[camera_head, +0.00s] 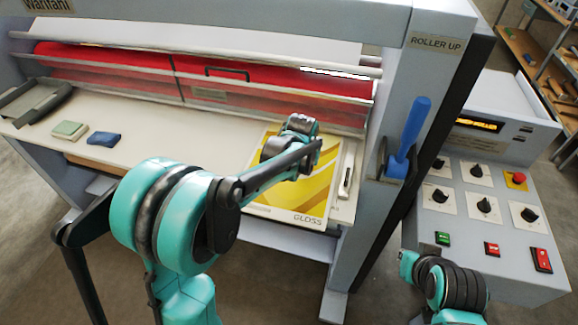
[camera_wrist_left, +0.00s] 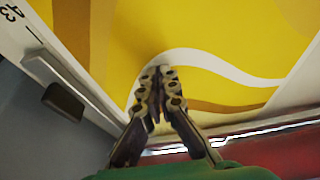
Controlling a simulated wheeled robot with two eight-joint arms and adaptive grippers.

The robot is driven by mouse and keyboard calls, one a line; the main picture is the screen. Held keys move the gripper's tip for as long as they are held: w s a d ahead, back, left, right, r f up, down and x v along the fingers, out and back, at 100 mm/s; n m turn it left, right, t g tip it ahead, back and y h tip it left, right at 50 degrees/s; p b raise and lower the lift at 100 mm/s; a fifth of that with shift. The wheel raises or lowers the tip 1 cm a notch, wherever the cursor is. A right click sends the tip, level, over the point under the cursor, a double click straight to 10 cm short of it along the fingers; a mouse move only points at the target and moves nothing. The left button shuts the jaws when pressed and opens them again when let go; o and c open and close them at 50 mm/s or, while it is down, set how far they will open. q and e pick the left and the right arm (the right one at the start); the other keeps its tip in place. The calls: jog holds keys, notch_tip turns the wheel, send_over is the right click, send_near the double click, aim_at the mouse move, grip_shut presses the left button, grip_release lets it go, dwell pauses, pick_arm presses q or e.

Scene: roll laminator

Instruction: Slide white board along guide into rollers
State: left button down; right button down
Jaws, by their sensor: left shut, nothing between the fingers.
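The board (camera_head: 316,200) lies flat on the laminator's feed table at the right, with a yellow print and white border lettered GLOSS. It fills much of the left wrist view (camera_wrist_left: 200,35). My left gripper (camera_wrist_left: 161,80) is shut and empty, its fingertips over the board's printed face; whether they touch it, I cannot tell. In the head view my left arm covers part of the board and hides the fingertips. The guide (camera_head: 347,172) runs along the board's right side. The red rollers (camera_head: 270,92) lie behind the table. My right gripper is out of the picture.
A green pad (camera_head: 69,130) and a blue cloth (camera_head: 104,138) lie on the left of the table (camera_head: 165,127). A blue lever (camera_head: 409,135) stands on the right upright. The control panel (camera_head: 485,205) is farther right. The table's middle is mostly clear.

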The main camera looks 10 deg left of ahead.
aim_at(316, 175)
pick_arm(q)
jog(key=shift+s+d+f, duration=0.1)
jog(key=shift+d, duration=0.75)
jog(key=shift+d, duration=0.1)
jog(key=shift+d, duration=0.35)
jog(key=shift+d, duration=0.15)
jog(key=shift+d, duration=0.15)
